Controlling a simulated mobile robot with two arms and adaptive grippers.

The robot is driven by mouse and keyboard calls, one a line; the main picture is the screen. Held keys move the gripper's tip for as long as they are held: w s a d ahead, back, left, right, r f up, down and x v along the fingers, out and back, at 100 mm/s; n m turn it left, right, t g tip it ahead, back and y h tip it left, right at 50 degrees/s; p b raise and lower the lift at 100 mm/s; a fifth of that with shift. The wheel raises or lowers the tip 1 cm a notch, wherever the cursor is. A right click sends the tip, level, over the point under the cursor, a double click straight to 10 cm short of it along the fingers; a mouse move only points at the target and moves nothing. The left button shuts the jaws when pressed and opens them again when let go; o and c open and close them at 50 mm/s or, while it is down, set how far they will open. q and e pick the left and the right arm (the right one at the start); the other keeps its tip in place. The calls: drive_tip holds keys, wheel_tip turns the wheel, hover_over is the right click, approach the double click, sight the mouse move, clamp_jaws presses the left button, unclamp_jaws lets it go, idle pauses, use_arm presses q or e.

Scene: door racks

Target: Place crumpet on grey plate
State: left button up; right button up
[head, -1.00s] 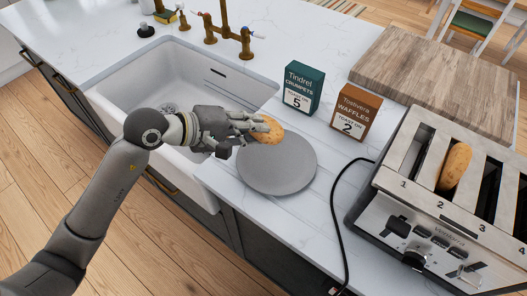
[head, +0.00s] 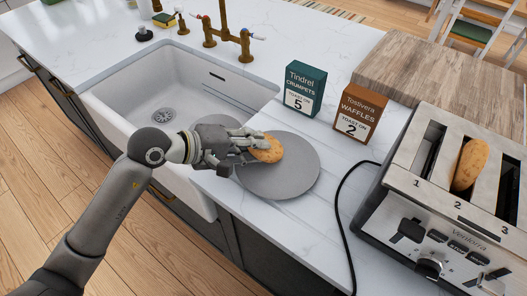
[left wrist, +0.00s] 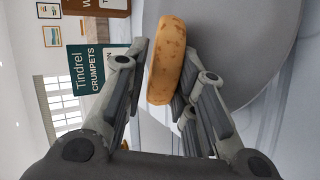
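The crumpet (head: 267,150) is round, golden and speckled. My left gripper (head: 255,147) is shut on it at the rim. In the left wrist view the crumpet (left wrist: 167,60) stands on edge between the two fingers of the gripper (left wrist: 166,85). In the head view it is over the upper left part of the grey plate (head: 283,182), a flat round disc on the white counter. Whether its lower edge touches the plate cannot be told. The plate also shows behind it in the left wrist view (left wrist: 235,45). My right gripper is not in view.
A toaster (head: 440,215) stands at the right with another browned piece (head: 470,163) in a slot. A green crumpets box (head: 304,88) and a brown waffles box (head: 360,113) stand behind the plate. A sink (head: 160,85) lies left; a black cable (head: 343,215) runs right of the plate.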

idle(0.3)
use_arm(q)
drive_tip(key=b+v, duration=0.1)
drive_tip(key=v, duration=0.7)
drive_tip(key=shift+b, duration=0.3)
drive_tip(key=shift+r, duration=0.1)
drive_tip(key=r, duration=0.2)
drive_tip(key=s+a+r+p, duration=0.1)
drive_tip(key=r, duration=0.1)
drive_tip(key=a+r, duration=0.1)
drive_tip(key=r, duration=0.2)
drive_tip(key=shift+s+a+r+p, duration=0.15)
drive_tip(key=shift+p, duration=0.2)
